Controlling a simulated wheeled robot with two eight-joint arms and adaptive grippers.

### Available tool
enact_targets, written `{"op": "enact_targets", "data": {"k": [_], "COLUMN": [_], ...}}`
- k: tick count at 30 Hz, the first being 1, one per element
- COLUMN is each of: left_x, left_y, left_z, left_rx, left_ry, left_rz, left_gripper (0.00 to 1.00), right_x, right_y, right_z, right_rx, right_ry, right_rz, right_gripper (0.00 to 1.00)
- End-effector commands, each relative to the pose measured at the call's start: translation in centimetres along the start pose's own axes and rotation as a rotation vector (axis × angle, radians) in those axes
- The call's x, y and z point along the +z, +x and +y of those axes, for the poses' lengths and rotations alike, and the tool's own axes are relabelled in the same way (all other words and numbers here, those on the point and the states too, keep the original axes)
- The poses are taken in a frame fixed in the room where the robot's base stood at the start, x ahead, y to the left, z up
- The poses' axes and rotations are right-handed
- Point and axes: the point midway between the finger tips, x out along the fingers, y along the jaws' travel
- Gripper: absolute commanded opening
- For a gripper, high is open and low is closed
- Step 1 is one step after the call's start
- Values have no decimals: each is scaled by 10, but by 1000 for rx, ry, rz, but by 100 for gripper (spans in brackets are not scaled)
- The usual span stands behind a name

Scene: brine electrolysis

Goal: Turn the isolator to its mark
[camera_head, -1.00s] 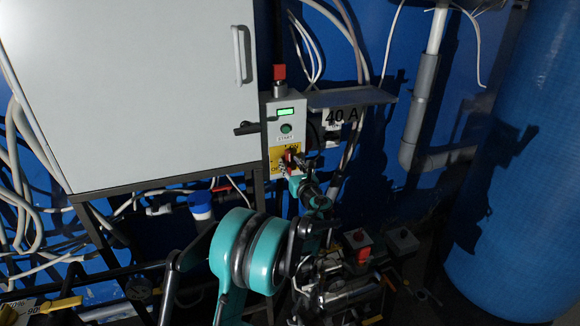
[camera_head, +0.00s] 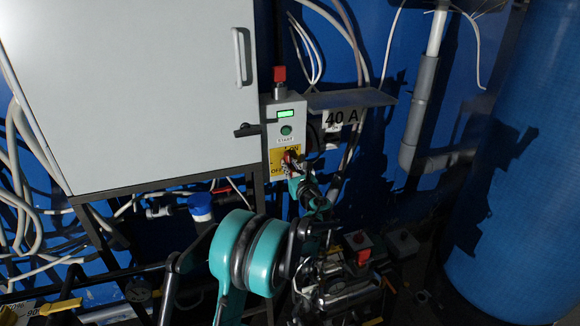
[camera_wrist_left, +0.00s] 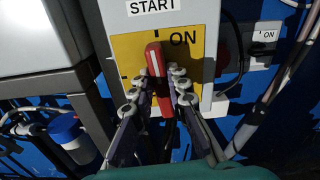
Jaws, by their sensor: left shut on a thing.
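The isolator is a red handle (camera_wrist_left: 155,60) with a pale line on it, set on a yellow plate (camera_wrist_left: 207,45) below the START label. In the wrist view the handle stands nearly upright. Its top end lies close to a short black tick left of the word ON. My left gripper (camera_wrist_left: 157,84) is shut on the handle, one finger on each side. In the head view the left gripper (camera_head: 292,163) is at the yellow plate (camera_head: 275,155) on the grey control box (camera_head: 271,128), and mostly hides the handle. My right gripper is not seen.
A red-topped knob (camera_head: 279,74) and a lit green display (camera_head: 286,114) are on the box. A white cabinet (camera_head: 130,90) stands close on the left. A shelf marked 40 A (camera_head: 350,99) juts out at right, with hanging cables nearby. A large blue tank (camera_head: 525,170) is far right.

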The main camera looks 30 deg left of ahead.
Motion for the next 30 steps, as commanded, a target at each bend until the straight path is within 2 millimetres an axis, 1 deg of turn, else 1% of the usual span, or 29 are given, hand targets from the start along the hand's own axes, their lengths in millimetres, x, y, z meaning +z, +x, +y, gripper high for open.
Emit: {"op": "enact_targets", "data": {"k": [8, 30], "left_x": [0, -4], "left_y": [0, 0], "left_z": [2, 8], "left_rx": [0, 1], "left_ry": [-225, -930], "left_rz": [0, 0], "left_gripper": [0, 0], "right_x": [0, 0], "right_y": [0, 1], "right_z": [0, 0], "right_rx": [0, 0], "right_ry": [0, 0], "right_rz": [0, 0], "right_gripper": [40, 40]}}
